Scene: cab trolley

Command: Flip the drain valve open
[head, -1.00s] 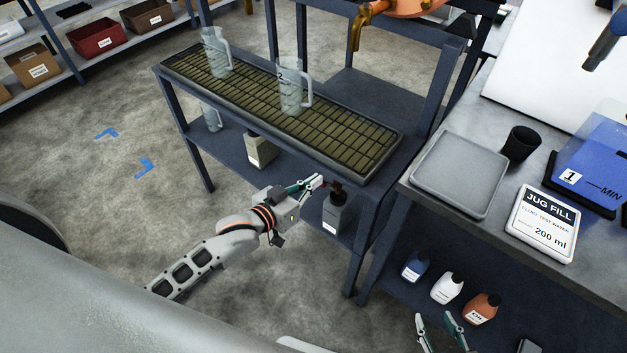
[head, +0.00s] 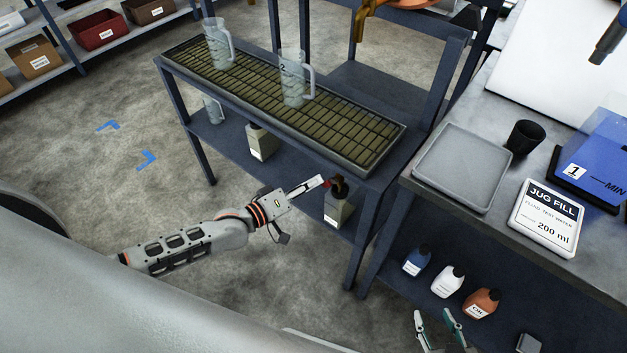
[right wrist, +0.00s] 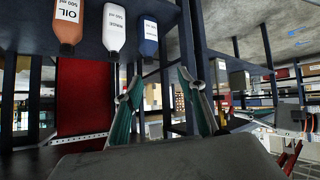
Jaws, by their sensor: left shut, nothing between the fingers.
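The drain valve (head: 340,186) is a small dark brass fitting under the front right end of the grated bench, with a red lever (head: 327,183) on its left side. My left gripper (head: 319,181) is shut and empty, its fingertips at the red lever. I cannot tell whether they touch it. A grey container (head: 337,209) with a white label stands on the lower shelf below the valve. My right gripper (head: 437,317) is open and empty at the bottom of the head view. Its two teal-sided fingers stand apart in the right wrist view (right wrist: 160,84).
Two clear jugs (head: 219,50) (head: 293,82) stand on the grating (head: 330,115). Right of it, a worktop holds a grey tray (head: 462,165), a black cup (head: 524,137) and a jug-fill sign (head: 548,217). Blue, white and orange bottles (head: 481,302) stand below. Bench legs flank the valve.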

